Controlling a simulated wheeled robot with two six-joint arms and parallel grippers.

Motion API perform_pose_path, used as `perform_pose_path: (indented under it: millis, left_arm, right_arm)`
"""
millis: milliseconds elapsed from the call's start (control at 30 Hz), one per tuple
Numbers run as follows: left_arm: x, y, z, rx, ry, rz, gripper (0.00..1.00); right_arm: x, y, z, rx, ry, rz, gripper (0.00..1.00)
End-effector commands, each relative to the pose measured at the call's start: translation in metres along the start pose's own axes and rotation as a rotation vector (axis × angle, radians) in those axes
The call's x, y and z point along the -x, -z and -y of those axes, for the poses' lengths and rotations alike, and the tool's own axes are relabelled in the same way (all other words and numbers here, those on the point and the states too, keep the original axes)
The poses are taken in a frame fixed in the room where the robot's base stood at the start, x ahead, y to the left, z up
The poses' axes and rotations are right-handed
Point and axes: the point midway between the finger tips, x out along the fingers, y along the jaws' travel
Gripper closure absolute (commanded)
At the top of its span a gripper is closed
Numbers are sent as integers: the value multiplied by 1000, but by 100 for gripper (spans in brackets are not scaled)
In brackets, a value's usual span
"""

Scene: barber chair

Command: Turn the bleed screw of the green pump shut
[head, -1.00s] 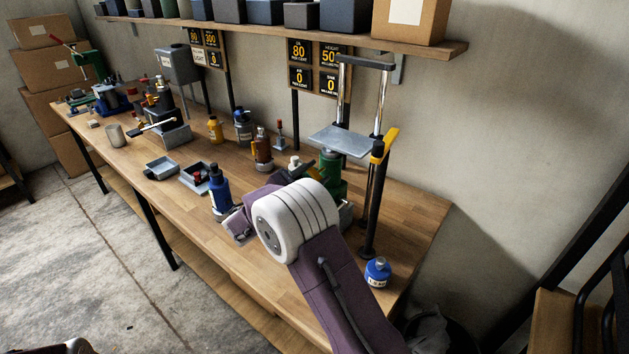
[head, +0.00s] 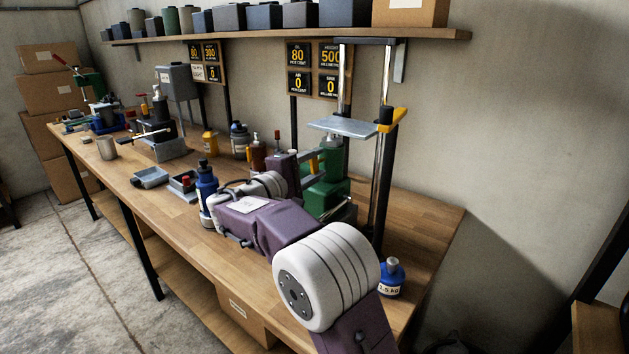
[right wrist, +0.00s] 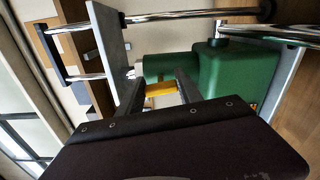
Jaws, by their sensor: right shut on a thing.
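The green pump (head: 330,188) stands under the grey plate of the press frame at the right end of the bench. In the right wrist view its green body (right wrist: 238,70) fills the right side, with a green cylinder beside it. My right gripper (head: 316,161) is at the pump's near left side. In the right wrist view my right gripper (right wrist: 160,89) is shut on a small yellow piece (right wrist: 161,89), apparently the bleed screw, beside the green cylinder. The screw's thread and seat are hidden. My left gripper is not in view.
The press frame's grey plate (head: 343,127) and chrome posts stand close around the pump. A blue bottle (head: 206,187) stands left of my arm, and a blue weight (head: 391,277) stands right of it. Small trays (head: 150,177) lie farther left.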

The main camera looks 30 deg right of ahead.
Motion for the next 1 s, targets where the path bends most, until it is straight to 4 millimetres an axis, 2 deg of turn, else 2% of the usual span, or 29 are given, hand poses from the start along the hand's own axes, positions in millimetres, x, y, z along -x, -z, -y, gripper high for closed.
perform_pose_path:
  millis: [33,300,900,933,1000]
  left_arm:
    - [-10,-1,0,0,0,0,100]
    - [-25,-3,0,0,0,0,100]
    - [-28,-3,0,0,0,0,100]
    - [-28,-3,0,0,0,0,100]
    - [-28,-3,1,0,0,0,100]
  right_arm:
    - [0,1,6,-27,0,0,99]
    - [0,0,3,-131,2,0,99]
    - [0,0,1,-163,2,0,99]
    - [0,0,1,-163,2,0,53]
    - [0,0,1,-163,2,0,36]
